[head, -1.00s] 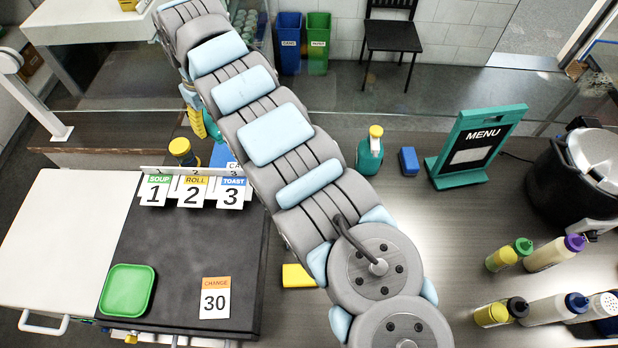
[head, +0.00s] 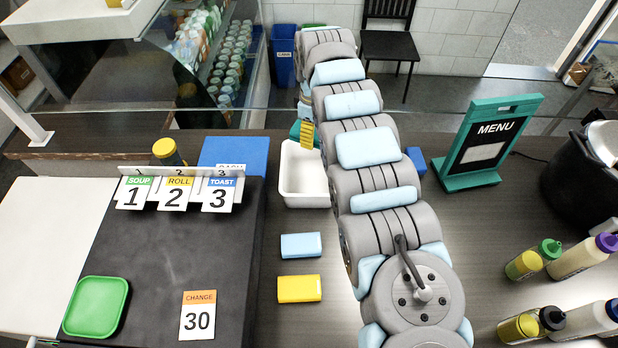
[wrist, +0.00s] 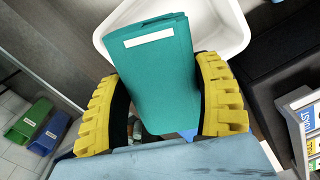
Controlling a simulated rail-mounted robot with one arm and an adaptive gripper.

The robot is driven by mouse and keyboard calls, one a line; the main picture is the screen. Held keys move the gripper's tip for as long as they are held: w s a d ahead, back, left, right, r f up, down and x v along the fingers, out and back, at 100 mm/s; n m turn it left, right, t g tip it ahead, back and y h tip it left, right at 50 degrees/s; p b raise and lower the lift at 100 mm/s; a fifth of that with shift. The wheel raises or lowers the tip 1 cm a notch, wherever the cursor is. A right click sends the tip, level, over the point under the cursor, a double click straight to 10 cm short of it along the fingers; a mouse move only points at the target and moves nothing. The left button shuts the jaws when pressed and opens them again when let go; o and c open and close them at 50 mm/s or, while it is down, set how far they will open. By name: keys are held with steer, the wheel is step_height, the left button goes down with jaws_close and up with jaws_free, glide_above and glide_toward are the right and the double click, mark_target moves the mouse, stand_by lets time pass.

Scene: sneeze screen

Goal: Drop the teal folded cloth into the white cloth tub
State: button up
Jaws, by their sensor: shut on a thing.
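The teal folded cloth (wrist: 155,75) with a white label is held between the two yellow-ridged fingers of my gripper (wrist: 160,85) in the wrist view. In the head view, a bit of the cloth (head: 296,130) shows beside a yellow finger; my arm hides the rest. The white cloth tub (head: 305,172) stands on the counter, open at the top, just in front of the gripper. In the wrist view, the tub (wrist: 236,28) shows behind the cloth's far end, which overlaps its opening in the picture. I cannot tell the height between them.
A light blue cloth (head: 301,245) and a yellow cloth (head: 299,289) lie in front of the tub. A blue board (head: 234,152) and number cards (head: 178,193) are to its left. A menu sign (head: 487,143) and several bottles (head: 585,255) stand right. A clear screen crosses behind.

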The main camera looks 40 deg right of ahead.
step_height(320, 180, down, 6)
steer(key=b, duration=0.2)
steer(key=shift+r+b, duration=0.2)
steer(key=shift+b, duration=0.15)
steer(key=o, duration=1.3)
steer(key=shift+c, duration=0.2)
steer(key=shift+r, duration=0.1)
step_height(320, 180, up, 12)
steer(key=shift+f, duration=0.1)
